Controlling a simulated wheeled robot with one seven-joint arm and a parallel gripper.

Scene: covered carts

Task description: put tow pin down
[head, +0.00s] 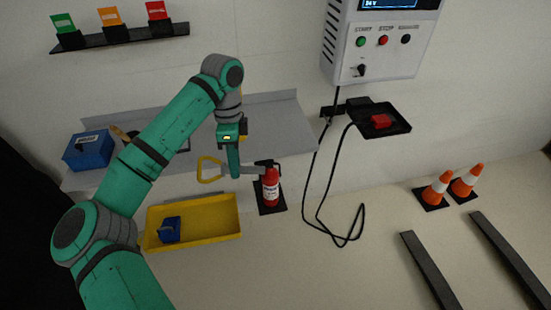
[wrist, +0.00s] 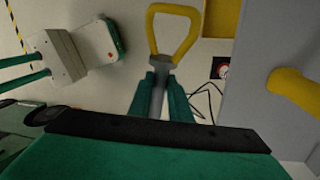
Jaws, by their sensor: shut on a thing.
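The tow pin (head: 210,168) has a yellow loop handle and a grey shaft. My gripper (head: 234,170) is shut on its shaft and holds it roughly level, the loop to the left and the shaft to the right. In the head view the pin shows above the yellow tray and beside the red fire extinguisher; its exact height is hard to tell. In the wrist view the tow pin (wrist: 173,27) has its grey shaft between the green fingers of my gripper (wrist: 165,88), with the loop beyond the fingertips. The fingers hide part of the shaft.
A yellow tray (head: 215,236) holds a blue object (head: 169,229); its right side is bare. The red fire extinguisher (head: 271,190) stands right of it. A grey surface (head: 285,125) lies behind, with a blue box (head: 88,150) at left. A black cable (head: 310,190) hangs right.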

